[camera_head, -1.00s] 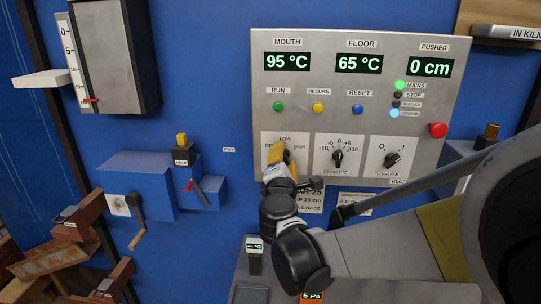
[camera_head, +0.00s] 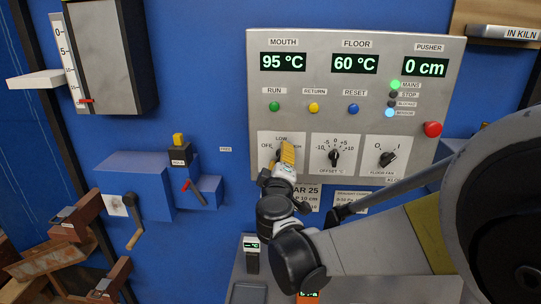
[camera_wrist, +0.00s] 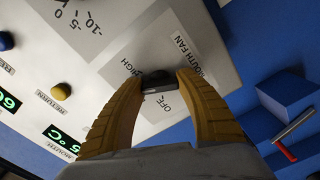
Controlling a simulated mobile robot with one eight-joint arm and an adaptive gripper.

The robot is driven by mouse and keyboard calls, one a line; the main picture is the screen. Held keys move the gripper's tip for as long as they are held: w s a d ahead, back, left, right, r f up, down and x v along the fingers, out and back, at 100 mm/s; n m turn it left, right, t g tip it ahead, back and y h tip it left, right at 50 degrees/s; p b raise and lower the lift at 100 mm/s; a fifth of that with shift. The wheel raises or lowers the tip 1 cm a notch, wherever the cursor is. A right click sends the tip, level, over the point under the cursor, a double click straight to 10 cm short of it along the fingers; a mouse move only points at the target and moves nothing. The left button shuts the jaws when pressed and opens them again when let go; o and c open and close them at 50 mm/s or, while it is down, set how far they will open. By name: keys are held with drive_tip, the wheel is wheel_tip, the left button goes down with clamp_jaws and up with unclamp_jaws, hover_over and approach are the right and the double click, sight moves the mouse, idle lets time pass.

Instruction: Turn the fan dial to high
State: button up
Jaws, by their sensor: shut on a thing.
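The mouth fan dial (camera_wrist: 157,79) is a small black knob on a pale plate (camera_head: 268,171) at the lower left of the control panel, marked OFF, LOW and HIGH. My gripper (camera_head: 286,151) is at this dial and partly covers it and the HIGH label in the head view. In the wrist view the yellow fingers of my gripper (camera_wrist: 165,80) are shut on the knob, one on each side. The OFF and HIGH labels show on opposite sides of the knob there. Which mark the dial points to I cannot tell.
The offset dial (camera_head: 335,155) and the floor fan dial (camera_head: 387,158) are just to the right. Green (camera_head: 274,106), yellow (camera_head: 314,107) and blue (camera_head: 353,109) buttons sit above. A blue box with a red-handled lever (camera_head: 190,187) stands at left.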

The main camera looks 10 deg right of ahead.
drive_tip(key=m, duration=0.6)
drive_tip(key=shift+m, duration=0.3)
idle(0.4)
drive_tip(key=o, duration=1.2)
drive_tip(key=shift+s, duration=0.1)
drive_tip(key=v, duration=1.1)
drive_tip(key=shift+s, duration=0.35)
